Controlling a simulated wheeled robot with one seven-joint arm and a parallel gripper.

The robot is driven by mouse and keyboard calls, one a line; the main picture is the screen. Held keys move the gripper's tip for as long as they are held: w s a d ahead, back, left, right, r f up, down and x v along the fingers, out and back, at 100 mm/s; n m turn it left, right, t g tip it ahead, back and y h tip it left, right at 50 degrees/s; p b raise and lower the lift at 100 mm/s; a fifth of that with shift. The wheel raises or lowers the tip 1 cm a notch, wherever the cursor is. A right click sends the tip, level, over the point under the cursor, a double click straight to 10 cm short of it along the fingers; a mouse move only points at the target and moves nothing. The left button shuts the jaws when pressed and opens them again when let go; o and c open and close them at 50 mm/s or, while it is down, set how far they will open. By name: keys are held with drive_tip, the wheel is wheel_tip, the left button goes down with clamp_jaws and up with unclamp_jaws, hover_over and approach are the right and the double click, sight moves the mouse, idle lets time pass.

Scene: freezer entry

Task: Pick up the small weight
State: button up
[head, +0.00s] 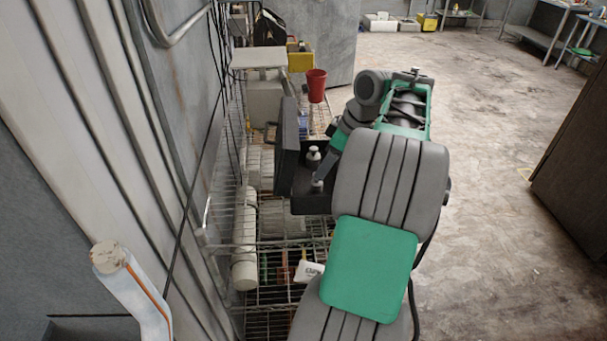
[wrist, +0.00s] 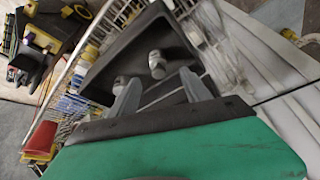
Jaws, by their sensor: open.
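An open black case (head: 308,203) lies on the wire shelf with its lid standing up on the left. Two shiny metal weights with knobs stand in it: one (head: 313,157) farther back, one (head: 317,184) nearer the front. Which is the small weight is hard to tell. My gripper (head: 324,172) reaches down into the case beside them, fingers partly overlapped. In the wrist view the open fingers (wrist: 158,82) point into the case. One weight (wrist: 157,65) shows beyond and between the fingertips; the other (wrist: 120,84) is at the left finger. Neither is gripped.
The wire rack (head: 285,250) stands against the wall and holds white rolls and boxes. A red cup (head: 316,86) and a yellow bin (head: 300,61) are behind the case. A white item (head: 308,271) lies in front. Open floor (head: 490,190) is to the right.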

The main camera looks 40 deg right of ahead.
sight(317, 183)
drive_tip(key=x, duration=0.7)
drive_tip(key=shift+w+d+f, duration=0.1)
drive_tip(key=shift+f, duration=0.15)
clamp_jaws()
idle(0.4)
